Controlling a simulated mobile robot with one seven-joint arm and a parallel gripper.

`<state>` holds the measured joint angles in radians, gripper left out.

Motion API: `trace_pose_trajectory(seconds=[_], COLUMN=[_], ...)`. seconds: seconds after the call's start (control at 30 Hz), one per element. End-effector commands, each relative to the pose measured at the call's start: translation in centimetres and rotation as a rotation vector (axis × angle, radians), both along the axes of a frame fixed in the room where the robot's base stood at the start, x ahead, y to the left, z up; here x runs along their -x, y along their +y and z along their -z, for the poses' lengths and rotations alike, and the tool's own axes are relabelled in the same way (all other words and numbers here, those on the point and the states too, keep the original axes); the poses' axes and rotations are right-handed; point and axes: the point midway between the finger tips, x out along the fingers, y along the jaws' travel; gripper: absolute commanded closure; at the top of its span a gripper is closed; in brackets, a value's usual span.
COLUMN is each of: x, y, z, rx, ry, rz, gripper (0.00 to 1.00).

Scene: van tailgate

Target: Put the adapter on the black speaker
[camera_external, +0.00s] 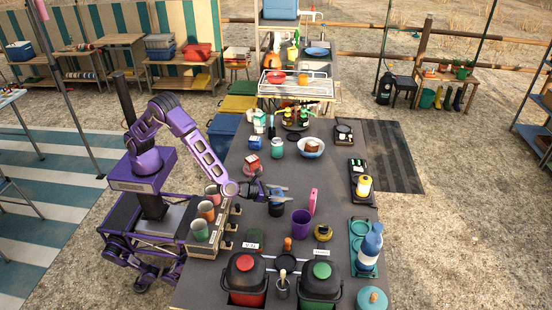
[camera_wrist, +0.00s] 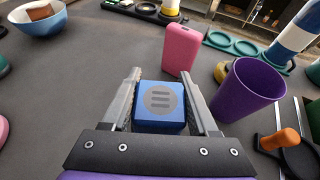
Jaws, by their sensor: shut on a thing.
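My gripper (camera_external: 277,190) is over the middle of the dark table, its fingers on both sides of a small blue box. In the wrist view this blue box (camera_wrist: 160,102), with a grey round face and dark bars, sits between the fingers (camera_wrist: 162,82); I take it to be the adapter. In the external view a dark, rounded object (camera_external: 276,209) is right below the fingers, possibly the black speaker. Whether the box touches it cannot be told. In the wrist view the box and gripper hide what is underneath.
A purple cup (camera_external: 301,223) and an upright pink block (camera_external: 313,201) stand close to the right of my gripper; they also show in the wrist view as the cup (camera_wrist: 247,90) and block (camera_wrist: 181,48). A bowl (camera_external: 311,147) is farther back. Clear table lies behind the gripper.

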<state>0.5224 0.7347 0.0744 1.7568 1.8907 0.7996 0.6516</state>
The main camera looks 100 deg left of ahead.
Motion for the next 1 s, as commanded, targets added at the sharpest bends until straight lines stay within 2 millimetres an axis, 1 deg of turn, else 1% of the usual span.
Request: trace_pose_trajectory(seconds=[0.03, 0.07, 0.27, 0.43, 0.47, 0.5, 0.6, 0.87, 1.0], x=[-0.02, -0.02, -0.03, -0.04, -0.02, -0.02, -0.02, -0.02, 0.05], y=[0.01, -0.01, -0.02, -0.02, -0.01, -0.01, -0.01, -0.01, -0.06], z=[0.69, 0.82, 0.75, 1.27, 1.08, 1.06, 1.07, 1.03, 0.44], rx=[-0.001, -0.001, 0.0, 0.0, 0.0, 0.0, 0.0, 0.0, 0.0], ry=[0.0, -0.001, -0.001, -0.001, -0.001, -0.001, -0.001, -0.001, -0.001], rz=[0.0, 0.001, 0.001, 0.001, 0.001, 0.001, 0.001, 0.001, 0.001], gripper=[0.98, 0.98, 0.98, 0.98, 0.35, 0.28, 0.1, 0.1, 0.1])
